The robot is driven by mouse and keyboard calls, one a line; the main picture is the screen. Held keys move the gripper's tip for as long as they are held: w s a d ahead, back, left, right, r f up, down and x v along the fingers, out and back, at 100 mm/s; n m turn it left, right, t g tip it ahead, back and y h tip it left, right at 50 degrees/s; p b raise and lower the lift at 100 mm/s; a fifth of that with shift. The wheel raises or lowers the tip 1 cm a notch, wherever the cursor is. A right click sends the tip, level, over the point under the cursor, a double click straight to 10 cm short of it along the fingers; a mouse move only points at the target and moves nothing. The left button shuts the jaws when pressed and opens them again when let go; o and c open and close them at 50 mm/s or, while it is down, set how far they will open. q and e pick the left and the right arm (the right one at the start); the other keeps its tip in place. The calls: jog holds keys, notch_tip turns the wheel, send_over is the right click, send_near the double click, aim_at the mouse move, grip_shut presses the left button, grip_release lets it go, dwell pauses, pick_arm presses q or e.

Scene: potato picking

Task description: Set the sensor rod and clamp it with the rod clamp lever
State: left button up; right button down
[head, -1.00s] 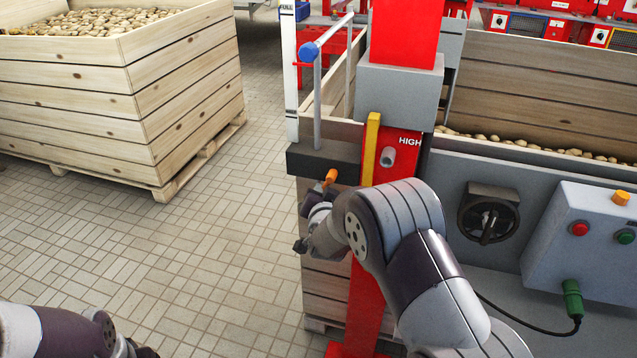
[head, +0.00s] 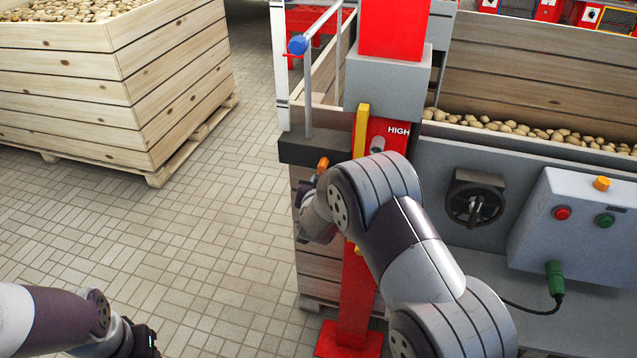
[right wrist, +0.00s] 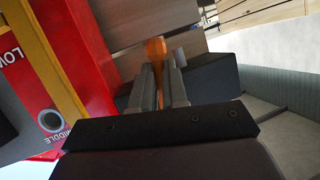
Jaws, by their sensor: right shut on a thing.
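The sensor rod (head: 308,100) is a thin grey upright rod standing at the black block (head: 310,150) in the head view. The orange rod clamp lever (head: 322,164) sticks out at the block's front. In the right wrist view my right gripper (right wrist: 159,85) is shut on the lever (right wrist: 155,50), which shows between and beyond the fingers. In the head view my right arm hides part of the red post below. My left gripper (head: 148,342) is at the bottom edge, its fingers not clear.
A red post (head: 358,290) with a yellow strip (head: 360,130) and a HIGH label stands beside the block. A control box (head: 585,225) and a black rotary knob (head: 474,205) are at right. A potato crate (head: 180,95) stands at left. The tiled floor between is clear.

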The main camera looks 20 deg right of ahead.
jog(key=c, duration=1.1)
grip_release()
jog(key=shift+s+f, duration=0.15)
jog(key=shift+f, duration=0.15)
jog(key=shift+c, duration=0.2)
jog(key=shift+r, duration=0.1)
jog(key=v, duration=1.2)
jog(key=shift+s+b, duration=0.25)
jog(key=shift+b, duration=0.05)
jog(key=shift+a+r, duration=0.1)
jog(key=shift+r, duration=0.1)
